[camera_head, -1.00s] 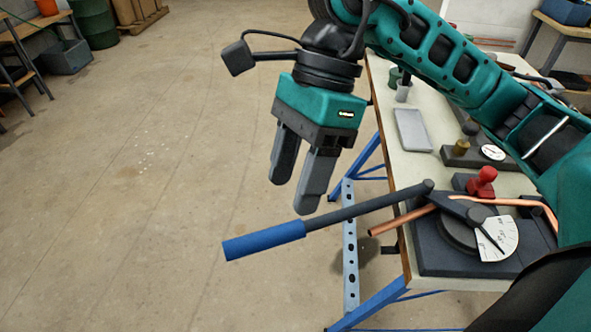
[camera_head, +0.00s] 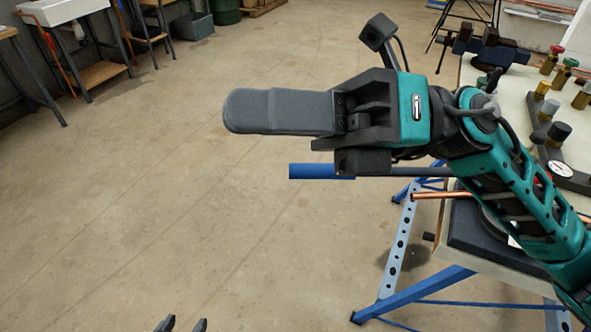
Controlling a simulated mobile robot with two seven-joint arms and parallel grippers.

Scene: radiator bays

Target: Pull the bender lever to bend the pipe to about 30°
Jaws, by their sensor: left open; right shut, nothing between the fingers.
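The bender lever's blue grip (camera_head: 320,171) sticks out left past the bench. Its dark rod runs right and is partly behind my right gripper and arm. My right gripper (camera_head: 238,110) is shut and empty, its fingers pointing left, above the blue grip in the picture. I cannot tell whether it touches the lever. The copper pipe (camera_head: 437,195) shows its free end left of the bender base (camera_head: 475,240). The bender's head and angle dial are mostly hidden behind my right arm. My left gripper (camera_head: 185,326) shows only two separated fingertips at the bottom edge, open and clear of everything.
The pale bench top (camera_head: 530,110) carries brass valves and a gauge (camera_head: 561,169). A vise (camera_head: 487,46) stands at its back. Blue bench legs (camera_head: 415,294) and a perforated rail (camera_head: 399,245) are below the bender. Open floor lies left. A white sink (camera_head: 62,12) stands far left.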

